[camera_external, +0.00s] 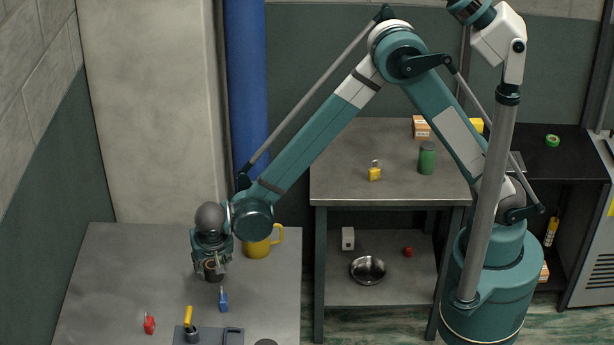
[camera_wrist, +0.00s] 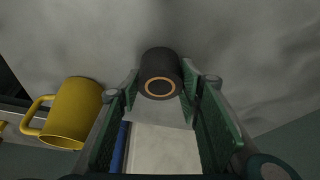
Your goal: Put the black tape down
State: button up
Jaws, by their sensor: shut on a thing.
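The black tape (camera_wrist: 160,66) is a dark roll with an orange-brown core ring, seen end-on between my fingertips in the wrist view. My gripper (camera_external: 211,264) is shut on it, pointing down over the left grey table (camera_external: 120,262). In the external view the black tape (camera_external: 213,274) shows just below the fingers, close to the tabletop. I cannot tell whether it touches the table.
A yellow mug (camera_external: 257,247) stands close to the right of my gripper. The table's left part is clear.

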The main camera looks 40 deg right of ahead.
jog(key=shift+f, duration=0.1)
jog(key=o, duration=0.9)
jog(key=v, duration=1.2)
jog(key=shift+p, duration=0.4)
jog(key=shift+w, duration=0.1)
